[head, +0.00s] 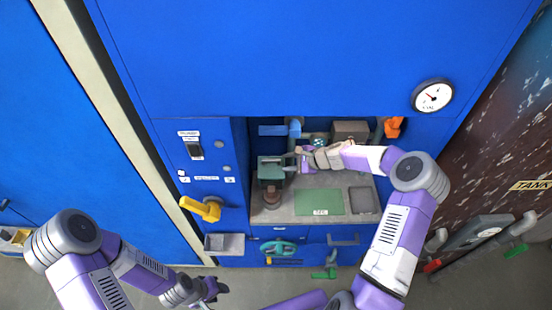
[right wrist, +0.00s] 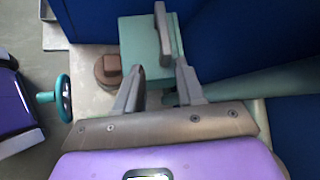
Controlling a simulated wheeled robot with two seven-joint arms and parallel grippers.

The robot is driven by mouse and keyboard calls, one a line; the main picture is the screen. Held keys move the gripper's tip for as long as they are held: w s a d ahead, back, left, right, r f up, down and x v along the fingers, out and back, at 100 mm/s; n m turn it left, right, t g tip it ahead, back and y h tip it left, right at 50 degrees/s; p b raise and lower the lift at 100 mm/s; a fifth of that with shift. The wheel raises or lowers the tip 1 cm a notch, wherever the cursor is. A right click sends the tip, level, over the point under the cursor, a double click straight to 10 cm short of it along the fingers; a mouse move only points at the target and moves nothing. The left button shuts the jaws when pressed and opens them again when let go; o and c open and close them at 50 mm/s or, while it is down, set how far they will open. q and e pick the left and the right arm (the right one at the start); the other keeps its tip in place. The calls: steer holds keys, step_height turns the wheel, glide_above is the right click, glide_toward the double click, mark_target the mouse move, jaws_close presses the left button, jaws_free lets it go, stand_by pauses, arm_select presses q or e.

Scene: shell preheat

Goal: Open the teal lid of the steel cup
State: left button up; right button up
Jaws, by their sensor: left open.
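The teal lid (head: 270,168) is a square block at the left of the recessed worktop. In the right wrist view, the teal lid (right wrist: 140,48) has a grey upright bar (right wrist: 168,32) along its right side. It looks closed; the steel cup under it is mostly hidden. My right gripper (head: 299,158) is just right of the lid in the head view. In the right wrist view, the right gripper (right wrist: 158,84) has its fingers apart, near the lid's edge; contact cannot be told. My left gripper (head: 213,290) is open and empty, low at the left, far from the lid.
A brown knob-like piece (head: 271,195) stands in front of the lid. A green mat (head: 319,202) and a grey pad (head: 361,200) lie on the worktop. A yellow handle (head: 203,208) and a teal handwheel (head: 278,248) stick out from the front. A brown box (head: 350,130) stands behind.

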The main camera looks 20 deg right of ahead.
steer(key=s+d, duration=0.4)
stand_by(0.5)
steer(key=s+a+f+n+g+h+b, duration=0.25)
steer(key=s+a+f+n+g, duration=0.4)
steer(key=s+a+f, duration=0.75)
steer(key=s+a+f+n+b, duration=0.1)
steer(key=s+a+f+n, duration=0.1)
steer(key=s+n, duration=0.3)
steer(key=s+a+f+n+b, duration=0.1)
steer(key=s+a+f+n, duration=0.2)
steer(key=s, duration=0.5)
steer(key=shift+s+a+f+n+h, duration=0.15)
steer(key=shift+s+a+n+h, duration=0.3)
steer(key=shift+n, duration=0.6)
